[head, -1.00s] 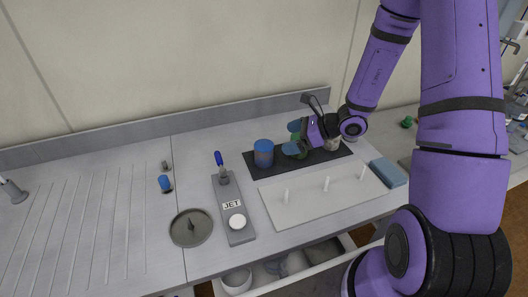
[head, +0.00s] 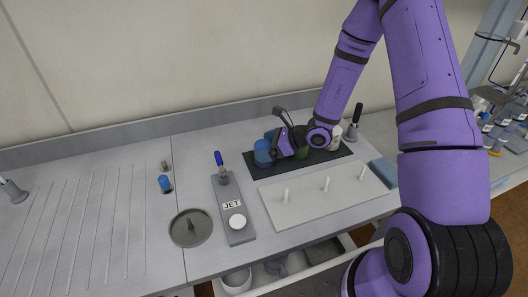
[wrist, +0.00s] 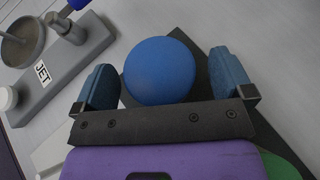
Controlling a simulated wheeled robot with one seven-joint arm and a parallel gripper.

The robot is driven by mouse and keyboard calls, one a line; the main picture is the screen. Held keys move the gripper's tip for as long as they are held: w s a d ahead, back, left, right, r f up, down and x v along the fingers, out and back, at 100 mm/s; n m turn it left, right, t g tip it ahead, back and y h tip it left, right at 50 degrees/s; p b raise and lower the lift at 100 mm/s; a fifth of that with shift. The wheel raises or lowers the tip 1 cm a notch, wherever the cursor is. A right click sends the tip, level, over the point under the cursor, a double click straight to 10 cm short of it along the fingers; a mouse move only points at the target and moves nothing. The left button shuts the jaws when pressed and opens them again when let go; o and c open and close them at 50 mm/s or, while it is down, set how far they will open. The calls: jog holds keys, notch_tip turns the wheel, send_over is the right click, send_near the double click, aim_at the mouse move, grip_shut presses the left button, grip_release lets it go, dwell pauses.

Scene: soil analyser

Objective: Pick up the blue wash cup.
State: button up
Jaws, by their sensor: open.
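The blue wash cup (head: 262,154) stands upright at the left end of the dark mat (head: 258,172). In the wrist view its round blue top (wrist: 160,70) lies between my two blue finger pads. My gripper (head: 277,143) is open and comes in from the right, one finger on each side of the cup. A gap shows on the right side; whether the left pad touches cannot be told. The cup's far side is partly hidden by a finger in the head view.
A green cup (head: 301,153) stands just right of my gripper, with a pale cup (head: 336,138) further right. A white board with pegs (head: 300,205) lies in front. The JET unit (head: 233,207) and a grey dish (head: 191,228) are to the left.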

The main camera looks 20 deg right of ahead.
jog(key=shift+w+a+f, duration=0.25)
jog(key=shift+a, duration=0.15)
jog(key=shift+c, duration=0.5)
jog(key=c, duration=1.2)
jog(key=shift+r, duration=0.15)
